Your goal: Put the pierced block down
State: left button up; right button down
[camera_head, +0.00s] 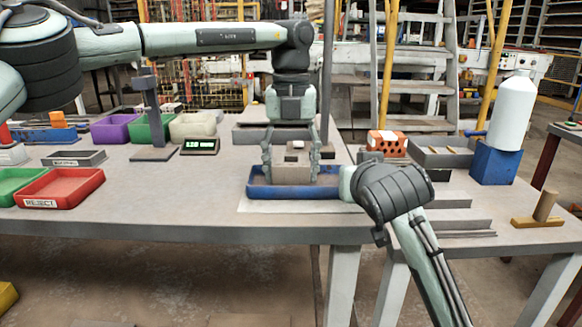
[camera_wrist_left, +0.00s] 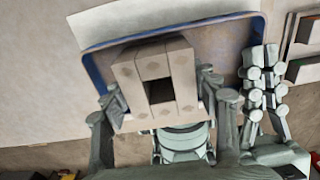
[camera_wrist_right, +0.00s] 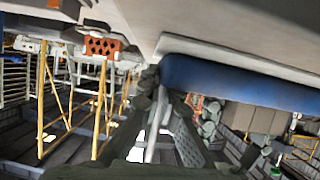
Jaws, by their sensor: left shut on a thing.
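The pierced block is grey-beige with a square hole through it (camera_head: 292,174). My left gripper (camera_head: 291,168) points down with one finger on each side, shut on the block. The block is within the outline of a shallow blue tray (camera_head: 262,190); I cannot tell whether it touches the tray floor. My right gripper (camera_wrist_left: 262,75) is beside the tray's right end, its fingers close together. The right wrist view shows the tray's blue side near those fingers; whether they are shut is unclear.
An orange holed brick (camera_head: 388,144), a grey tray (camera_head: 445,153) and a white bottle on a blue stand (camera_head: 496,163) are at right. Red (camera_head: 62,188) and green bins and a scale display (camera_head: 200,146) are at left. Bare table lies left of the blue tray.

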pick_arm(q)
jog(key=o, duration=1.4)
jog(key=shift+f, duration=0.1)
notch_tip(320, 180, up, 12)
jog(key=shift+r, duration=0.15)
pick_arm(e)
jog(key=c, duration=1.6)
grip_release()
jog(key=shift+c, duration=0.2)
